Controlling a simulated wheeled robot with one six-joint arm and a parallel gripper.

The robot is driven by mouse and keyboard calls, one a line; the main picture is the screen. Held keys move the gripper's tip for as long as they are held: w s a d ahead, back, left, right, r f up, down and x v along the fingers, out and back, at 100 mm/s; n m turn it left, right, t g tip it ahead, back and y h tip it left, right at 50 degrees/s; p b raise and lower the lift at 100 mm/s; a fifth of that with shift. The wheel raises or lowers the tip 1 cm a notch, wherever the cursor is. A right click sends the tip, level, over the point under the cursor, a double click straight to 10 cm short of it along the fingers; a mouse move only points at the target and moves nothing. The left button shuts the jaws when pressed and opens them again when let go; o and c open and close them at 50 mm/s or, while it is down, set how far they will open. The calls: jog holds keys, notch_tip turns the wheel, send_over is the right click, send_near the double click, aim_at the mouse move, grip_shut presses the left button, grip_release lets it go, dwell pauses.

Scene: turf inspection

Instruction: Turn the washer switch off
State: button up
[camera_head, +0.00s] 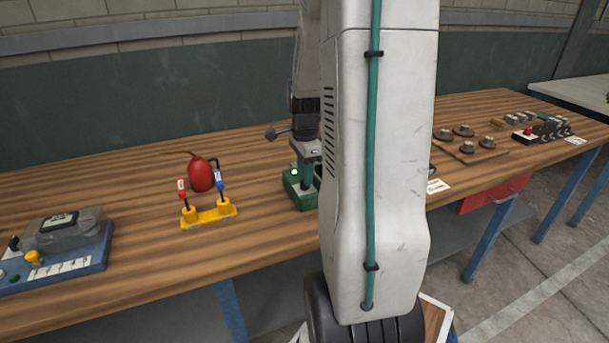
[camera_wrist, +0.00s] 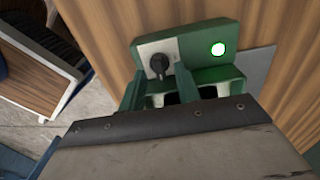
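The washer switch (camera_wrist: 158,65) is a black rotary knob on a light grey plate, set in a green box (camera_wrist: 200,38). A lamp (camera_wrist: 218,49) on the box glows bright green-white. In the head view the green box (camera_head: 308,199) stands on the bench, partly hidden by my arm, and its lamp shows lit. A gap shows between the fingers and the knob; whether either fingertip touches the box is unclear. The knob is hidden in the head view.
On the wooden bench (camera_head: 265,217), a yellow stand (camera_head: 209,216) with red and blue handles and a red bulb (camera_head: 201,175) are left of the box. A blue-based device (camera_head: 60,262) is farther left. Round parts on a board (camera_head: 467,148) lie right of my arm.

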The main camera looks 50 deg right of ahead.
jog(key=shift+f, duration=0.6)
jog(key=shift+c, duration=0.3)
grip_shut()
